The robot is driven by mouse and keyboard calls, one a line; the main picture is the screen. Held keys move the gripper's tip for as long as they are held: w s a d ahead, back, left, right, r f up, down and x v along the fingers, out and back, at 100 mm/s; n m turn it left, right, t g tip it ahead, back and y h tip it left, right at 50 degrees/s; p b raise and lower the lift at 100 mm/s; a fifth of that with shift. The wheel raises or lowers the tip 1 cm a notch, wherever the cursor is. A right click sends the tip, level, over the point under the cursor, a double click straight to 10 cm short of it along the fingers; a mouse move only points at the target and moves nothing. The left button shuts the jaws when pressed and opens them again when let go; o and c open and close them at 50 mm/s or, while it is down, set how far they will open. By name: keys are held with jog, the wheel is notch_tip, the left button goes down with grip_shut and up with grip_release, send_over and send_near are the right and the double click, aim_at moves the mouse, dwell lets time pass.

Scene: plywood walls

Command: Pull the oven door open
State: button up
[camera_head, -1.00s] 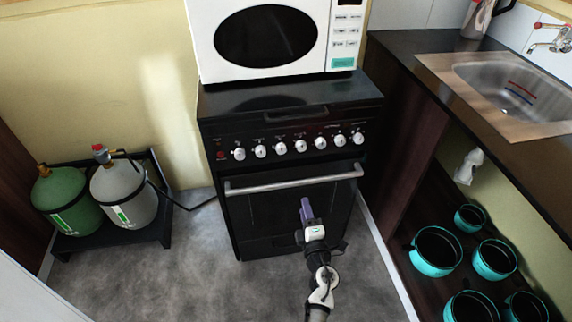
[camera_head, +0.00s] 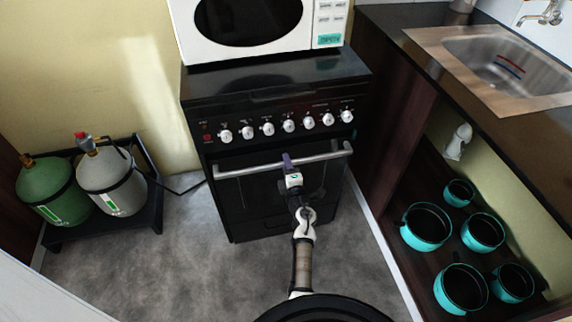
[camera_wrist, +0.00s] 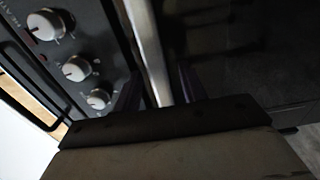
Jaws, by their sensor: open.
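The black oven (camera_head: 270,190) stands against the wall, and its door looks shut in the head view. A silver bar handle (camera_head: 325,156) runs across the top of the door. My gripper (camera_head: 288,160) has purple fingertips and is at the middle of this bar. In the wrist view the handle (camera_wrist: 148,45) runs between the two fingers of my gripper (camera_wrist: 160,88). The fingers are open, one on each side of the bar, with gaps visible. I cannot tell whether either finger touches it.
Control knobs (camera_head: 288,126) line the panel just above the handle. A white microwave (camera_head: 255,25) sits on top. Gas cylinders (camera_head: 108,183) stand at left. A counter with a sink (camera_head: 500,65) and teal pots (camera_head: 427,228) is at right. Grey floor is clear before the oven.

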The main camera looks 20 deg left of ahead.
jog(key=shift+w+a, duration=0.35)
jog(key=shift+w, duration=0.1)
grip_shut()
